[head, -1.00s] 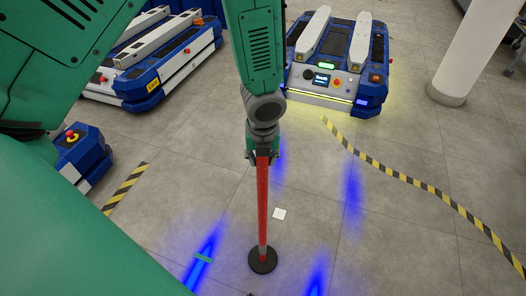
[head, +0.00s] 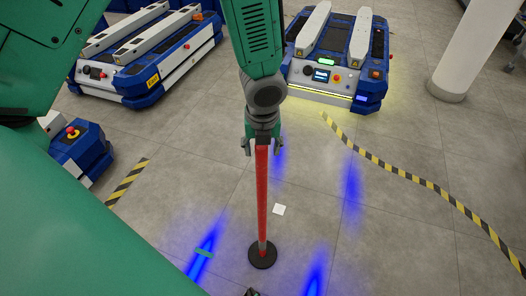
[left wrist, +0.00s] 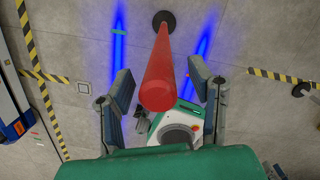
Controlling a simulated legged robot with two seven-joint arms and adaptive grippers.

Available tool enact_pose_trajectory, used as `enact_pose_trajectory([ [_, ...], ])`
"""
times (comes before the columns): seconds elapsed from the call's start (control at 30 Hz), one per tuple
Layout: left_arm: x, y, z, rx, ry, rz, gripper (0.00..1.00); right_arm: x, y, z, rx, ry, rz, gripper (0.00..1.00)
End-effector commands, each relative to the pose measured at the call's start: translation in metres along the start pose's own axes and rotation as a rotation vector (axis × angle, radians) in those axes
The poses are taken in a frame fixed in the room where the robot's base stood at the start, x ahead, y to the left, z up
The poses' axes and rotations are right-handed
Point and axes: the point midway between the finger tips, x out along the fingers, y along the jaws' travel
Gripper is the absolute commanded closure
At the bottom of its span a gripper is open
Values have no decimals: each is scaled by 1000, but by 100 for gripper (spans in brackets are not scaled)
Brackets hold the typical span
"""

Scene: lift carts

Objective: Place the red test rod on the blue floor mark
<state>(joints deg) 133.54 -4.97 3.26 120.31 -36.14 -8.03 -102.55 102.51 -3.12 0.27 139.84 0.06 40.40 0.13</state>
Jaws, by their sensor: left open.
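The red test rod (head: 262,200) stands upright on its round black base (head: 262,256) on the floor. The base sits between two blue light streaks, the left one (head: 208,240) and the right one (head: 316,276). My left gripper (head: 261,148) is open at the rod's top, one finger on each side. In the left wrist view the rod (left wrist: 164,70) rises between the spread fingers (left wrist: 166,90), with gaps on both sides. A small dark tip at the head view's bottom edge may be my right gripper; its jaws cannot be made out.
A white square (head: 279,210) lies on the floor right of the rod. Blue carts stand at back left (head: 150,60) and back centre (head: 335,62). A white column (head: 466,55) is at back right. Yellow-black tape (head: 420,182) crosses the right floor.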

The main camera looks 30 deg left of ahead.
Motion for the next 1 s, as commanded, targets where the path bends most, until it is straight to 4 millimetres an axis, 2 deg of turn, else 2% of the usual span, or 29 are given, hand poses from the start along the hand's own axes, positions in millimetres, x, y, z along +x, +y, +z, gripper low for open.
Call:
enact_pose_trajectory([
  [0.03, -16, -1, 1, -2, -2, -4, 52, -7, 0, 0, 0, 0, 0, 60],
  [0.1, -32, -1, 1, -2, -2, -4, 52, -12, 0, -1, 0, 0, 0, 60],
  [0.3, -67, -1, 1, -1, -1, -3, 52, -22, 0, -1, 0, 0, 0, 60],
  [0.43, -80, -1, 0, -1, 1, -1, 52, -25, 0, -1, 0, 0, 0, 60],
  [0.6, -84, 0, 0, -1, 1, 1, 52, -26, 0, -1, 0, 0, 0, 60],
  [0.67, -82, 0, -2, -13, 5, 0, 52, -26, 0, -1, 0, 0, 0, 60],
  [0.77, -66, 3, -15, -121, 41, -8, 52, -25, 0, -1, 0, 0, 0, 60],
  [0.87, -37, 10, -43, -377, 111, -17, 52, -25, 0, -1, 0, 0, 0, 60],
  [0.97, 0, 24, -81, -759, 189, -3, 52, -25, 0, -1, 0, 0, 0, 60],
  [1.0, 14, 31, -96, -935, 214, 10, 52, -25, 0, -1, 0, 0, 0, 60],
])
